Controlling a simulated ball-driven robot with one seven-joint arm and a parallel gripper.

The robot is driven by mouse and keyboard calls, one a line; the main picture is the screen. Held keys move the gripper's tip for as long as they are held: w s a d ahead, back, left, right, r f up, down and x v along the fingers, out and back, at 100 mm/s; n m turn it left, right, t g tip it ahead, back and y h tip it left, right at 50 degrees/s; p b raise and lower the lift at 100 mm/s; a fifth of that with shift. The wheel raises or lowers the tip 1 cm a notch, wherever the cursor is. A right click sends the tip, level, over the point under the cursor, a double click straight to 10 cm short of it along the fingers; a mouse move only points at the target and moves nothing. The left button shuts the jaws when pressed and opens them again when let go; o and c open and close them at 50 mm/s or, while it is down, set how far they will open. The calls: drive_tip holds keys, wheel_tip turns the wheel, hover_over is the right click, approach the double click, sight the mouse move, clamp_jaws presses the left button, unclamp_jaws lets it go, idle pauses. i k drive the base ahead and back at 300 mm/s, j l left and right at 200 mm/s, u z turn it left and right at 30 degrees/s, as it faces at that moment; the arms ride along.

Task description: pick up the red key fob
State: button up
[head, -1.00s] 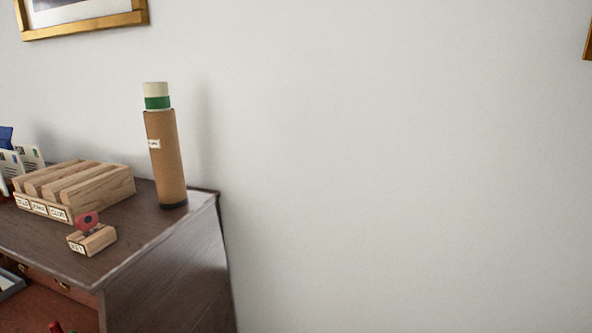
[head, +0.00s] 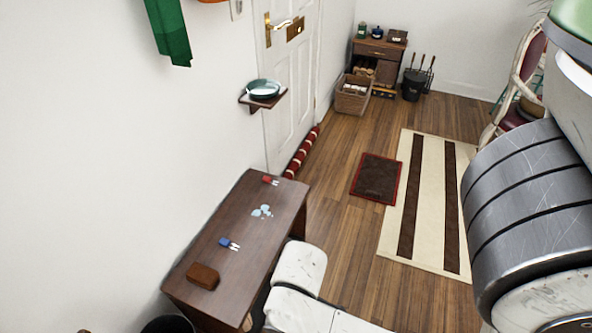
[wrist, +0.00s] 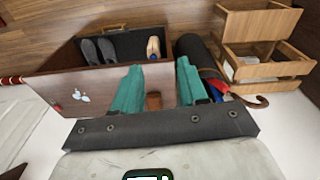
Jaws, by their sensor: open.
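A small red key fob (head: 270,180) with pale metal on it lies at the far end of the narrow dark wooden table (head: 245,190) in the head view. A tiny red spot on the tabletop in the wrist view (wrist: 57,107) looks like it. A blue fob (head: 226,242) lies nearer on the same table. My gripper (wrist: 160,85) shows only in the wrist view, with two green fingers spread apart and nothing between them. It is away from the red fob, which sits left of the fingers in that view.
A puddle (head: 262,211) and a brown wallet-like item (head: 203,276) are also on the table. The white wall runs along its left side. A small shelf with a bowl (head: 263,89) juts out beyond it. Wooden floor (head: 340,215) is open to the right.

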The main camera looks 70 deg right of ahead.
sight(265, 179)
drive_tip(key=z, duration=1.3)
